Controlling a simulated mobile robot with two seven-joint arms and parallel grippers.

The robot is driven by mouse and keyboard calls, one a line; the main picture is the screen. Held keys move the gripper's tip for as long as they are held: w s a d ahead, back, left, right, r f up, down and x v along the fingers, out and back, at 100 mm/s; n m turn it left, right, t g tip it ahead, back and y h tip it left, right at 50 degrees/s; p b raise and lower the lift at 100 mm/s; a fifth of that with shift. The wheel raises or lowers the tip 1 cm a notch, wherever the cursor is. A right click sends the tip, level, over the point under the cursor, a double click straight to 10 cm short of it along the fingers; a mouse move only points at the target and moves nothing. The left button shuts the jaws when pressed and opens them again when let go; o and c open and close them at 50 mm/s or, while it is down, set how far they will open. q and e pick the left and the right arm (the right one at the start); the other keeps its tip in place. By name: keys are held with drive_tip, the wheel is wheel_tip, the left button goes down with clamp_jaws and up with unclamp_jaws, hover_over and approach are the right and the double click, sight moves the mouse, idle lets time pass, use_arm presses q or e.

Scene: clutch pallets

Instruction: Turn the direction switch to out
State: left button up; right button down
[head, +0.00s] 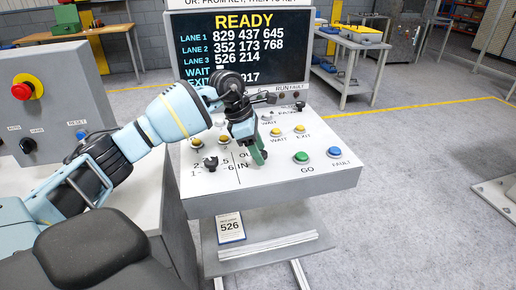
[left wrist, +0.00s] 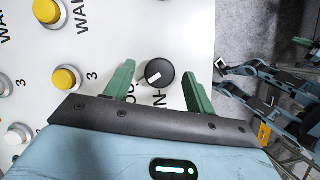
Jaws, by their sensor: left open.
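The direction switch (left wrist: 160,73) is a round black knob with a white bar mark, seen in the left wrist view on the pale panel. The mark slants toward the lower left; the "OU" and "IN" lettering beside the knob is partly covered by my gripper. My left gripper (head: 259,157) points down at the panel in the head view, where it hides the knob. In the wrist view its green fingers (left wrist: 160,85) are open, one on each side of the knob, with visible gaps. I cannot tell how far their tips are above the panel.
The console panel (head: 335,181) also bears a green GO button (head: 301,158), a blue FAULT button (head: 334,152), yellow buttons (head: 299,129) and another black knob (head: 210,163) with numbers. A screen (head: 245,45) stands behind. A red stop button (head: 22,91) is at far left.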

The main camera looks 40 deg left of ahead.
use_arm(q)
drive_tip(key=v, duration=0.7)
drive_tip(key=shift+r, duration=0.4)
drive_tip(key=shift+a, duration=0.1)
